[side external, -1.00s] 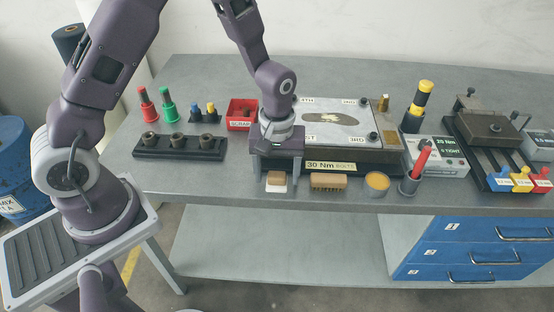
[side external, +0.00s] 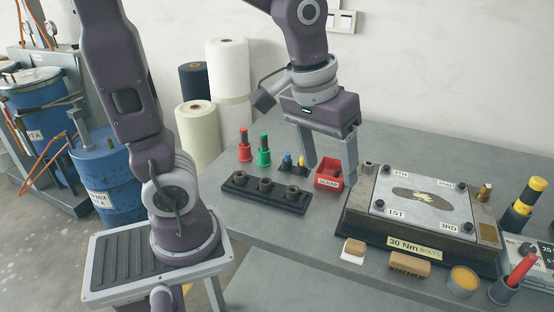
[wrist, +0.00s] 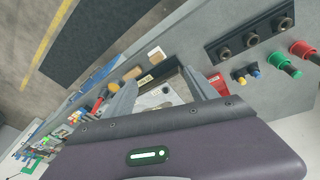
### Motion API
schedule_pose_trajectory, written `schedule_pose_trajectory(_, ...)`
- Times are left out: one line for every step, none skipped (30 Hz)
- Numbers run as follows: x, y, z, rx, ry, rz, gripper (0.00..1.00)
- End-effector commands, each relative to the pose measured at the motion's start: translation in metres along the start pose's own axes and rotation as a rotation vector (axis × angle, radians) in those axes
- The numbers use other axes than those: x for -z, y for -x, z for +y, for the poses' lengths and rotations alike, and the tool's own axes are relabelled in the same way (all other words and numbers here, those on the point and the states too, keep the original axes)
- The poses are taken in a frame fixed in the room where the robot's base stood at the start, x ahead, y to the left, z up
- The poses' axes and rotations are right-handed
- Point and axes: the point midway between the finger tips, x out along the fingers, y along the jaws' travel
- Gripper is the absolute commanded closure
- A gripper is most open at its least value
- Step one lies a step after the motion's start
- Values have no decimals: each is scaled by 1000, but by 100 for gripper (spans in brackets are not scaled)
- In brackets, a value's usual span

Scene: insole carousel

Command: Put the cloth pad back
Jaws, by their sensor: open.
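A small block with a tan top and a white lower part (side external: 353,250), apparently the cloth pad, lies on the bench in front of the mould's left front corner. It also shows in the wrist view (wrist: 156,54). My gripper (side external: 330,172) is open with its fingers pointing down, and nothing shows between them. It is above the bench near the red scrap bin (side external: 328,181), up and to the left of the pad, and apart from it. In the wrist view the two fingers of my gripper (wrist: 160,80) are spread apart.
The mould plate (side external: 425,199) sits right of my gripper. A wooden brush (side external: 408,266) and a round tin (side external: 463,280) lie right of the pad. A dark rack with sockets (side external: 265,194) and red and green tools (side external: 264,156) stand to the left.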

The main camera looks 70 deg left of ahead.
Motion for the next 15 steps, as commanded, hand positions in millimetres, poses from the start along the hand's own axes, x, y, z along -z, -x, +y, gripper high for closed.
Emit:
schedule_pose_trajectory(-18,21,-10,-20,-78,61,34)
schedule_pose_trajectory(-28,29,-16,-25,-128,92,34)
schedule_pose_trajectory(-42,37,-23,-28,-191,129,34)
schedule_pose_trajectory(-50,42,-28,-28,-233,154,34)
schedule_pose_trajectory(-58,45,-32,-27,-269,177,34)
schedule_pose_trajectory(-67,48,-36,-23,-310,201,34)
schedule_pose_trajectory(-72,49,-39,-21,-334,215,34)
schedule_pose_trajectory(-76,49,-41,-18,-353,226,34)
schedule_pose_trajectory(-79,50,-43,-16,-372,237,34)
schedule_pose_trajectory(-81,50,-44,-14,-380,242,34)
schedule_pose_trajectory(-82,50,-44,-13,-386,244,34)
schedule_pose_trajectory(-82,50,-45,-12,-390,245,34)
schedule_pose_trajectory(-82,50,-45,-12,-390,245,34)
schedule_pose_trajectory(-82,50,-45,-12,-390,244,34)
schedule_pose_trajectory(-82,50,-44,-13,-389,244,34)
